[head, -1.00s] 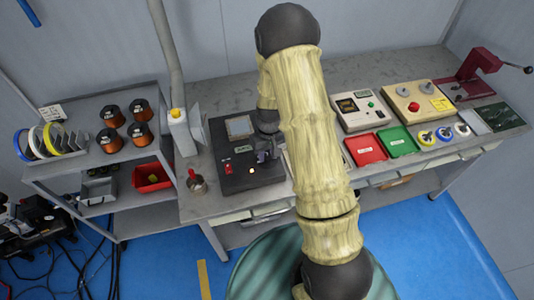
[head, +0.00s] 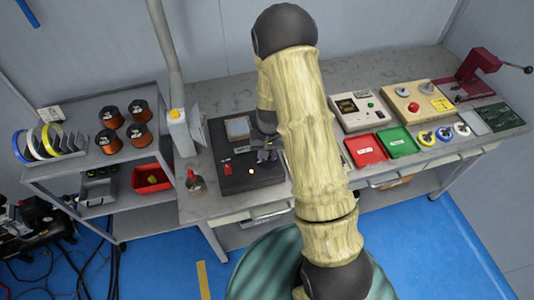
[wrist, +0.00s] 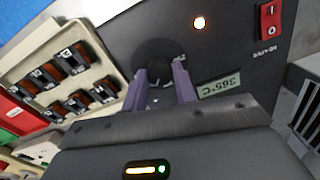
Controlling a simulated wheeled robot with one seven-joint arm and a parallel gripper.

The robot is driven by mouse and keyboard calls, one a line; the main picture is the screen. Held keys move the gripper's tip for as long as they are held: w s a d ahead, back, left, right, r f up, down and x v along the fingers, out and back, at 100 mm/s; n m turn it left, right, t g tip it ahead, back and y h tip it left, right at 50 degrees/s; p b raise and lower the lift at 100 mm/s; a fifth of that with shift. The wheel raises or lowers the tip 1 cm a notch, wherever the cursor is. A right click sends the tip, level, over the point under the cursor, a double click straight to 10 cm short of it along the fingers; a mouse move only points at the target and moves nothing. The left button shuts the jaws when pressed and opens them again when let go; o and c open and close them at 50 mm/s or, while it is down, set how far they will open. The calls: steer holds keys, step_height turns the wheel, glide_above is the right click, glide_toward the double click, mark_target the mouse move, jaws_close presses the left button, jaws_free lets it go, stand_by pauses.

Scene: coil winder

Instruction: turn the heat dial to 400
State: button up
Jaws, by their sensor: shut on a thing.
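The black heater unit (head: 238,178) stands on the bench left of my arm in the head view. In the wrist view its black round heat dial (wrist: 155,68) sits between the fingertips of my gripper (wrist: 160,85), which is shut on it. The dial's pointer and scale are mostly hidden. Beside it a small display (wrist: 219,87) appears upside down and seems to read 365 °C; the middle digit is hard to be sure of. A lit lamp (wrist: 199,23) and a red rocker switch (wrist: 269,18) are on the same panel. My gripper (head: 267,155) largely hides the dial in the head view.
A rack of copper spools (head: 123,128) stands at the left. A small red-topped container (head: 196,184) is close to the heater's left. Red (head: 365,151) and green (head: 398,141) trays and two control boxes stand right of my arm.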

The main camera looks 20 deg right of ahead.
mark_target(270, 157)
steer(key=o, duration=1)
steer(key=shift+r, duration=0.15)
steer(key=r, duration=0.5)
steer(key=r+b, duration=0.1)
steer(key=r, duration=1.1)
steer(key=shift+s+d+r+b, duration=0.1)
steer(key=shift+d+b, duration=0.2)
steer(key=shift+d, duration=0.1)
steer(key=s, duration=0.4)
steer(key=s+n+t, duration=0.1)
steer(key=s, duration=0.4)
steer(key=s+n+t, duration=0.1)
steer(key=s, duration=0.4)
steer(key=shift+s+a+r+h, duration=0.25)
steer(key=shift+a+r+h, duration=0.05)
steer(key=shift+a+r, duration=0.1)
